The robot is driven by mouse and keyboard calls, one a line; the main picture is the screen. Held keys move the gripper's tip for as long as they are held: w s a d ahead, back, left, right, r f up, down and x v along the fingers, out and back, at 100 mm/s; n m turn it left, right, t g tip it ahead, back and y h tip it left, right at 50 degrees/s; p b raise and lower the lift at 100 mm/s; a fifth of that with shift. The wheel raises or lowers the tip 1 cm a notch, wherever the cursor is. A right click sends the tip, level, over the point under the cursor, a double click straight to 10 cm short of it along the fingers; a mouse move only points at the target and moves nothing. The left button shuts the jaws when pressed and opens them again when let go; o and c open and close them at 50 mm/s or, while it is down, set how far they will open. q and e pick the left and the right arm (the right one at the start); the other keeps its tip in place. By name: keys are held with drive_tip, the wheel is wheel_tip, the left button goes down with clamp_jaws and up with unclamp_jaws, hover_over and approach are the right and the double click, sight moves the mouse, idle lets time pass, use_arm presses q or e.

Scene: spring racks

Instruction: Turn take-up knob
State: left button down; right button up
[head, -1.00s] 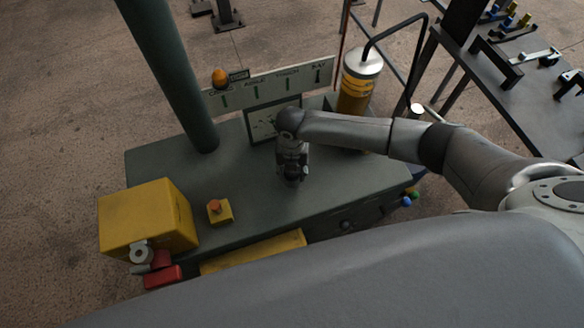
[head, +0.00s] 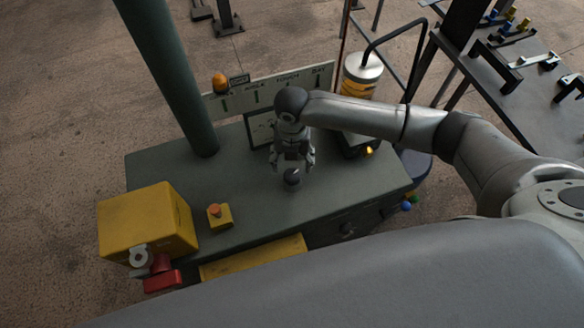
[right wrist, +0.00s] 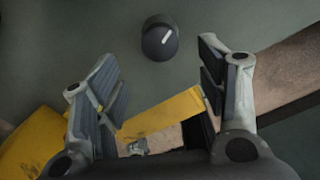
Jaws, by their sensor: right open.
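The take-up knob is a round black knob (head: 292,178) with a white pointer line, standing on the dark green machine top (head: 240,190). In the right wrist view the same knob (right wrist: 160,42) shows whole, its white line slanting up to the right. My right gripper (head: 292,163) hangs above the machine top, close over the knob. In the right wrist view the gripper (right wrist: 163,75) is open and empty, its fingers wide apart. The knob appears in the upper part of the gap, and neither finger touches it. My left gripper is out of view.
A yellow box (head: 148,222) with a red part (head: 162,280) stands at the left, beside a small yellow push-button box (head: 219,215). A green post (head: 170,75) and a labelled panel (head: 270,90) stand behind. A yellow cylinder (head: 357,88) is behind my right arm.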

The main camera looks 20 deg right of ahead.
drive_tip(key=shift+r, duration=2.2)
